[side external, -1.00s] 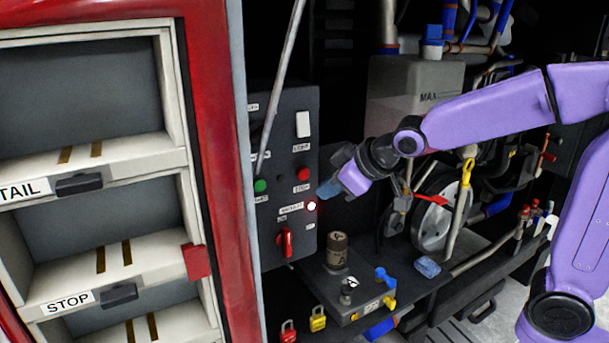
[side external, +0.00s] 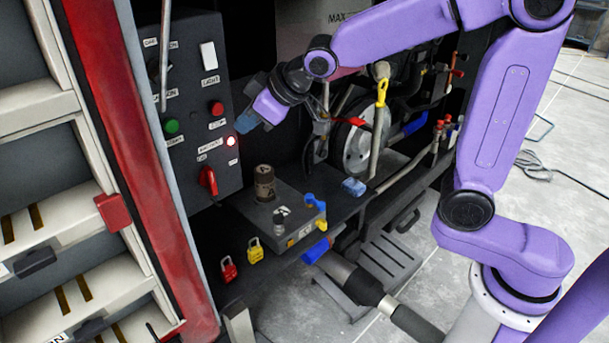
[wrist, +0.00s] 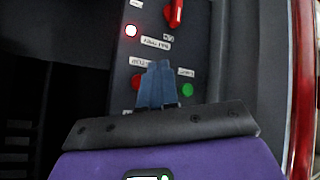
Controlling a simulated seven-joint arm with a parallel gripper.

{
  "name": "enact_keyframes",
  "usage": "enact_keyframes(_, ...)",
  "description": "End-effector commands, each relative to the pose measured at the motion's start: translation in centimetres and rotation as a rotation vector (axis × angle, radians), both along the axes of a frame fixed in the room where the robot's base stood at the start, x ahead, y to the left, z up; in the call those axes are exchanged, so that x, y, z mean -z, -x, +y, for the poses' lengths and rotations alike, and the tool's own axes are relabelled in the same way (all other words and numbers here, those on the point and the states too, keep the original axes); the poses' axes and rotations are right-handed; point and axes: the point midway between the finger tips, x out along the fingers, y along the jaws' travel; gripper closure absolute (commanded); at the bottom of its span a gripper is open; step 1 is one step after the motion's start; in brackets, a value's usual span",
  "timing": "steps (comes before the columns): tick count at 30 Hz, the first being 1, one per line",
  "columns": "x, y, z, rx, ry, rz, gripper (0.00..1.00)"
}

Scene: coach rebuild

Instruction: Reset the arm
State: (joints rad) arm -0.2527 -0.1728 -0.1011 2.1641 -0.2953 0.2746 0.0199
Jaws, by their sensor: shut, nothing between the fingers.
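My gripper (side external: 243,122) has blue fingers, closed together and empty. It points left at the dark control panel (side external: 190,60), close to its right edge. In the wrist view the closed fingers (wrist: 157,72) lie over the panel between a red button (wrist: 136,82) and a green button (wrist: 187,90). Whether the fingers touch the panel cannot be told. A lit lamp (side external: 231,141) glows white-red just below the fingertips; it also shows in the wrist view (wrist: 131,30). A red rotary knob (side external: 208,181) sits below it. A white light switch (side external: 208,56) is near the top.
A red frame post (side external: 120,120) and shelves stand left of the panel. A metal rod (side external: 164,60) runs in front of the panel's left part. Below are a dark box (side external: 284,215) with a brown cylinder (side external: 264,184), and red (side external: 228,270) and yellow (side external: 256,250) padlocks.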

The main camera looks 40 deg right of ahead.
Motion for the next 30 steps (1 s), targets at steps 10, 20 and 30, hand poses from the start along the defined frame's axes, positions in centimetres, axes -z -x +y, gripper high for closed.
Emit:
enact_keyframes(10,2.6,4.6,-0.6,-0.075,0.039,0.138,1.00)
enact_keyframes(20,5.5,11.8,-2.6,-0.171,0.110,0.310,1.00)
enact_keyframes(30,7.9,20.3,-6.1,-0.276,0.213,0.478,1.00)
